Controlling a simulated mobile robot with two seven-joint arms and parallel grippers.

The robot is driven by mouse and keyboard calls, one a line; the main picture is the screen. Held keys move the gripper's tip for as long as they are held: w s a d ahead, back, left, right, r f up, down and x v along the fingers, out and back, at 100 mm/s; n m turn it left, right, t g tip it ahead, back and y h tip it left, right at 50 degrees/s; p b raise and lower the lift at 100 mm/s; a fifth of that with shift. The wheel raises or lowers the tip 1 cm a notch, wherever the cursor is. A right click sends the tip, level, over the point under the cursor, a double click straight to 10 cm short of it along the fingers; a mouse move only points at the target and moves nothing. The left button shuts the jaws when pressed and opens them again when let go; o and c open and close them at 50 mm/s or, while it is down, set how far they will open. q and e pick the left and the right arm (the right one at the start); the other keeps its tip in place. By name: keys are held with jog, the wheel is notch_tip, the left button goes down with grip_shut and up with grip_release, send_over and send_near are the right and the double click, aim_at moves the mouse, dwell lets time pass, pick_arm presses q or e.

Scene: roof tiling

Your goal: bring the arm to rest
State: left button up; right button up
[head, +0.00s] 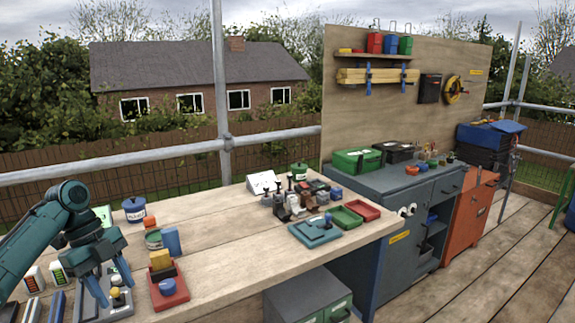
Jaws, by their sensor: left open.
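My left arm comes in from the left, teal, bent over the near left end of the wooden bench (215,262). Its gripper (117,291) points down with its blue fingers apart. It is just above or at a grey tray (92,311) that carries a small yellow-topped piece. I cannot tell whether the fingers touch anything; nothing shows held between them. My right gripper is not in view.
A red tray (169,295) with small blocks lies close right of the gripper. A blue tin (134,210) and several bottles stand around the arm. The bench middle is clear; tools and a teal tray (312,236) lie farther right.

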pick_arm(q)
jog(key=s+d+f+n+t+p, duration=0.1)
jog(key=s+d+f+n+t, duration=0.2)
jog(key=d+f, duration=0.7)
jog(key=s+d+f+n+t+p, duration=0.1)
jog(key=s+d+f+n, duration=0.3)
jog(key=f, duration=0.9)
jog(key=s+d+f+n+t, duration=0.2)
jog(key=s+d+n+t, duration=0.2)
jog(key=s+d+n, duration=0.25)
jog(key=s+r+n+t+p, duration=0.1)
jog(key=s+r+n+t, duration=0.3)
jog(key=s, duration=0.4)
jog(key=shift+s+r+n, duration=0.2)
jog(key=shift+r+n, duration=0.65)
jog(key=shift+n, duration=0.1)
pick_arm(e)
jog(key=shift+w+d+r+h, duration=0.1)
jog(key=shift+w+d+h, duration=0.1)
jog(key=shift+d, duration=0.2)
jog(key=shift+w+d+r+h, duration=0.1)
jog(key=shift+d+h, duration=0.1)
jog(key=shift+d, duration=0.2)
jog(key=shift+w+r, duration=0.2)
